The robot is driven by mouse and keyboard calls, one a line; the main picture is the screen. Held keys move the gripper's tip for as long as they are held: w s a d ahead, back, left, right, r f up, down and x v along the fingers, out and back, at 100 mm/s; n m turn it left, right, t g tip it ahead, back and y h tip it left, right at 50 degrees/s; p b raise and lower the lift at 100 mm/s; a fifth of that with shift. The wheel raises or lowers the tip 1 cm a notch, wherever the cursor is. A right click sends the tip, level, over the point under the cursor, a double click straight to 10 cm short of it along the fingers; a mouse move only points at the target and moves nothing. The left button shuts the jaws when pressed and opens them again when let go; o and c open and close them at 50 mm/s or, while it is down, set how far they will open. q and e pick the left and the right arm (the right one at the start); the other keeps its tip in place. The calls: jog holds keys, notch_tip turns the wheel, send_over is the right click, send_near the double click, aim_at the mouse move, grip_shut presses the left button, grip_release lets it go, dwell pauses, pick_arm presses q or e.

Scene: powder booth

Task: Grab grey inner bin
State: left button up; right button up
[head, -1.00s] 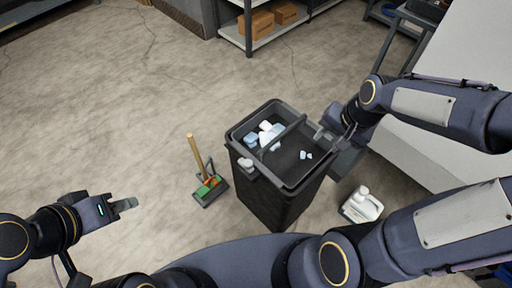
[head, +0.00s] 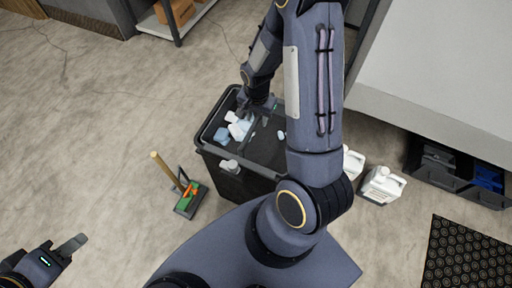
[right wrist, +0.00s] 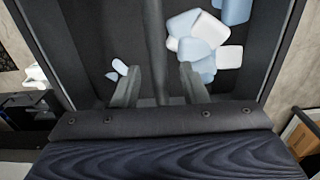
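The dark waste bin (head: 240,185) stands on the floor in the middle of the head view, its grey inner bin (head: 207,132) sitting in its top. White and pale blue pieces (head: 238,126) lie inside. In the right wrist view a grey bar (right wrist: 155,45) crosses the inner bin (right wrist: 68,62). My right gripper (right wrist: 160,82) is open, with its two fingers apart on either side of the bar and gaps showing. In the head view it reaches over the bin's far side (head: 258,106), partly hidden by my arm. My left gripper (head: 72,244) is low at the left, away from everything.
A brush and dustpan (head: 190,198) with a wooden handle stand left of the bin. White jugs (head: 382,185) stand to its right, near a large pale panel (head: 430,80). A shelf with boxes (head: 172,12) is at the back. The floor at the left is clear.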

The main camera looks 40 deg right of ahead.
jog(key=shift+f, duration=0.85)
jog(key=shift+c, duration=0.5)
grip_shut()
